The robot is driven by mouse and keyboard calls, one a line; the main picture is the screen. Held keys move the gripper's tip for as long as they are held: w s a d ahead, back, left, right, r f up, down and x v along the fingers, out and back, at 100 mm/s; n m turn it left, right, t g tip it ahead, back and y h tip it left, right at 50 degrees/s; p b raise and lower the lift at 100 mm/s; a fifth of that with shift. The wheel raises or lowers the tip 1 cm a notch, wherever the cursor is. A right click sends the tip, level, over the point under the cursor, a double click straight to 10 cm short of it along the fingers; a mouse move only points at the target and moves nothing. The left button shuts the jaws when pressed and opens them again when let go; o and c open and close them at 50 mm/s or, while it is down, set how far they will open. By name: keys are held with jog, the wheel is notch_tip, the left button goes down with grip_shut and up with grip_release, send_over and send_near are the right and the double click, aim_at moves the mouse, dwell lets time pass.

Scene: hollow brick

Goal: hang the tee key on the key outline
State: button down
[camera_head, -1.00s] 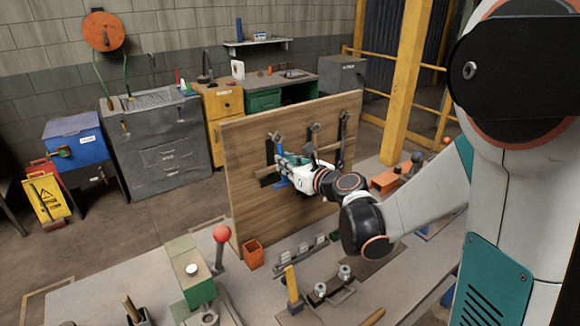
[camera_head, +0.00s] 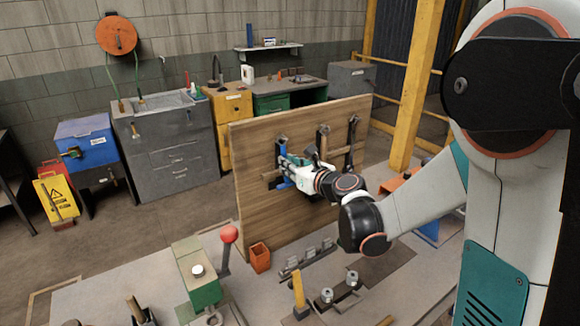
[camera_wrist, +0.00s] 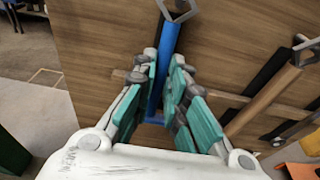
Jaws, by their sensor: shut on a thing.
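The blue tee key (camera_wrist: 160,75) stands upright between the teal fingers of my gripper (camera_wrist: 166,62) in the wrist view. My gripper is shut on it. The key's upper end is just below a grey metal hook (camera_wrist: 178,9); I cannot tell whether they touch. In the head view my gripper (camera_head: 289,168) is at the left part of the upright wooden board (camera_head: 262,215), with a bit of the blue key (camera_head: 282,181) showing beside it. The key outline behind is mostly hidden by the key and gripper.
A brown bar (camera_wrist: 262,103) hangs from another hook to the right, with a dark shape behind it. A dark long shape (camera_head: 350,146) is at the board's right. Below stand an orange bin (camera_head: 260,257), a red-knobbed lever (camera_head: 228,235) and other bench items.

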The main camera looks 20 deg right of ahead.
dwell(0.3)
jog(key=c, duration=1.5)
grip_release()
jog(key=shift+c, duration=0.2)
